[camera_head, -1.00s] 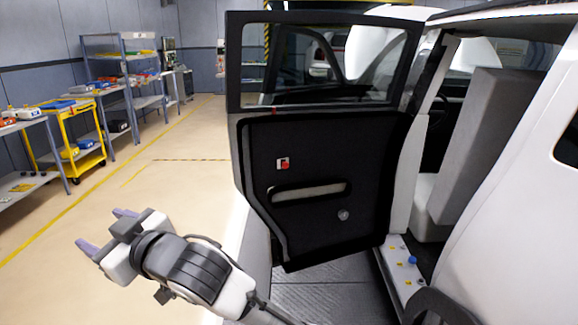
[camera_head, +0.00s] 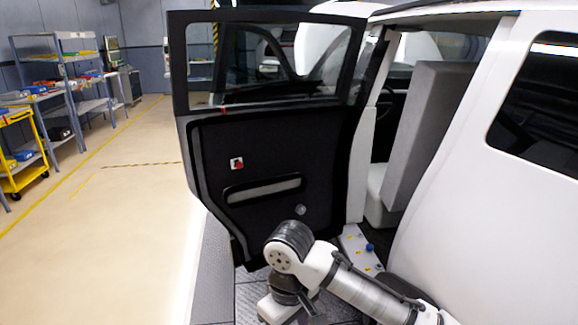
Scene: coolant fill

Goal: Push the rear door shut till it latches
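The rear door (camera_head: 262,150) of the white car stands wide open, its black inner panel and window facing me. The panel has a long pull recess (camera_head: 265,189) and a small red and white square (camera_head: 237,163). The door opening on its right shows a grey seat (camera_head: 425,125). My arm reaches in from the lower right, its bent wrist in front of the door's lower edge and the sill. I cannot tell if the arm touches the door. My gripper's fingers are out of sight, at or below the bottom of the picture.
The white car body (camera_head: 470,200) fills the right side. A blue knob (camera_head: 370,247) sits on the door sill. Shelves (camera_head: 70,85) and a yellow cart (camera_head: 22,160) stand at the left. The floor (camera_head: 110,235) left of the door is clear.

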